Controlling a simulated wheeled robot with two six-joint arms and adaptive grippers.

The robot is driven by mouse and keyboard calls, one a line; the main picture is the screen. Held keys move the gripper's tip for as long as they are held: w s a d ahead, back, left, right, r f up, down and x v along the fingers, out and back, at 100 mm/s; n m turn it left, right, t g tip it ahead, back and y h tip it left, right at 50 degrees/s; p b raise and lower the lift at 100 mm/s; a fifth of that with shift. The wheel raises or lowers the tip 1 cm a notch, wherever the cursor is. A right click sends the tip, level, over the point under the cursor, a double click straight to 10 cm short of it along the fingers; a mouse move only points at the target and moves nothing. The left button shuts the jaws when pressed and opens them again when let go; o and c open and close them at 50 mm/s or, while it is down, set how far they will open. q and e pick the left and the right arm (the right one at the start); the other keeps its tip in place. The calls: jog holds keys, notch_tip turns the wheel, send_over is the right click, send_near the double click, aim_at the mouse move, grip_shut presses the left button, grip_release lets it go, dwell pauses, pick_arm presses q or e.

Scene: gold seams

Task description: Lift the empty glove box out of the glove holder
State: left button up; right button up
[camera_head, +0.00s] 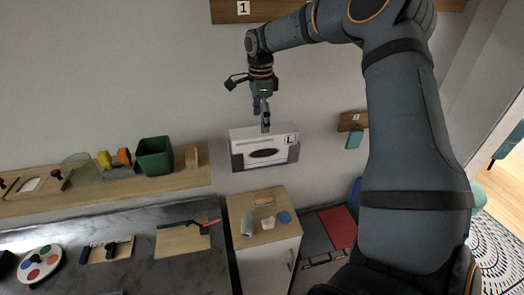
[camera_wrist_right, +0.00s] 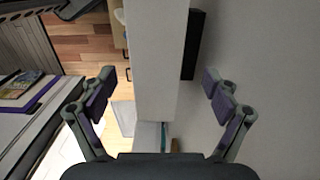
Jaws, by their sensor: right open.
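The glove box (camera_head: 264,140) is white with a dark oval opening and an "L" label. It sits in the glove holder (camera_head: 237,160), a dark wall-mounted tray around its lower part. My right gripper (camera_head: 265,123) points down at the box's upper edge. In the right wrist view my right gripper (camera_wrist_right: 158,82) is open, with a pale box-like slab (camera_wrist_right: 155,50), seemingly the glove box, between its fingers and gaps on both sides. I cannot tell from the head view whether the fingers touch it. The inside of the box is hidden. My left gripper is not in view.
A wooden shelf (camera_head: 110,196) with a green bin (camera_head: 155,156) is on the wall to the left. A small cabinet (camera_head: 264,230) with several items on top stands below the holder. A small wooden bracket (camera_head: 352,121) is to the right.

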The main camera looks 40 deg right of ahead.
aim_at(264, 146)
jog(key=shift+s+d+f+p, duration=0.1)
jog(key=shift+s+f+p, duration=0.35)
jog(key=shift+p, duration=0.5)
notch_tip(264, 146, down, 3)
jog(key=shift+s+d+f+p, duration=0.1)
jog(key=shift+d+p, duration=0.05)
jog(key=shift+p, duration=0.55)
jog(key=shift+f, duration=0.55)
jog(key=c, duration=1.4)
jog(key=shift+o, duration=0.2)
jog(key=shift+r, duration=0.1)
